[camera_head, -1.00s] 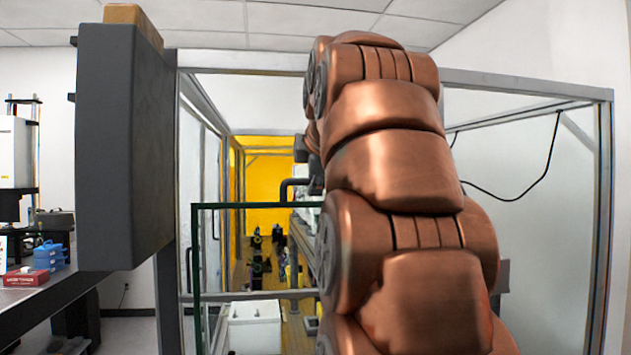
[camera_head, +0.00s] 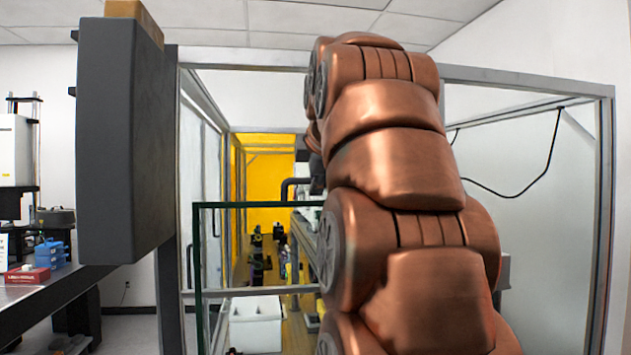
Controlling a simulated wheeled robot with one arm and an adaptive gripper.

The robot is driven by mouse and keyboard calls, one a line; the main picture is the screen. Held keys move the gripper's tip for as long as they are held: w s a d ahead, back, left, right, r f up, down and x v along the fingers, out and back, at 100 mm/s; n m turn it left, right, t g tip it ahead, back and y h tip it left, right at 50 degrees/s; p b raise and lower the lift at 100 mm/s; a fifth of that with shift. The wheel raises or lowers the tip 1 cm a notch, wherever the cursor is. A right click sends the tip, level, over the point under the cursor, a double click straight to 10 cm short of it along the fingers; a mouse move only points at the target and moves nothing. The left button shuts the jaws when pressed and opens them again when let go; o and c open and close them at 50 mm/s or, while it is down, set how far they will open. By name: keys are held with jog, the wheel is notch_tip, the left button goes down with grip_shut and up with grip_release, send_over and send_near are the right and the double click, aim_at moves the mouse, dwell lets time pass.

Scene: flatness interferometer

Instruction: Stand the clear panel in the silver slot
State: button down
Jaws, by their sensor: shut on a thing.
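The clear panel (camera_head: 222,262) stands upright in front of my arm's left side, with thin dark green edges along its top and left side. The scene behind shows through it. Its right part is hidden behind my copper arm, and its lower edge is out of the frame. My gripper is hidden behind my arm, so its hold cannot be seen. I cannot make out the silver slot; it may lie behind my arm or below the frame.
A metal-framed enclosure (camera_head: 520,78) with a yellow back wall (camera_head: 268,180) surrounds the area ahead. A white bin (camera_head: 255,325) stands inside. A large dark grey block (camera_head: 105,150) is close at left. A dark bench (camera_head: 40,300) holds a red box (camera_head: 27,275) and blue boxes (camera_head: 52,254).

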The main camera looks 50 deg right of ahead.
aim_at(317, 233)
jog(key=shift+f, duration=0.1)
dwell(0.6)
jog(key=shift+f+b, duration=0.35)
jog(key=shift+b, duration=0.1)
jog(key=shift+f+b, duration=1.5)
jog(key=shift+f, duration=0.7)
jog(key=shift+f+b, duration=0.35)
jog(key=shift+b, duration=0.05)
jog(key=shift+w+f+b, duration=0.1)
jog(key=shift+f+b, duration=0.4)
jog(key=shift+f, duration=0.15)
jog(key=shift+f+b, duration=0.65)
jog(key=shift+f, duration=0.5)
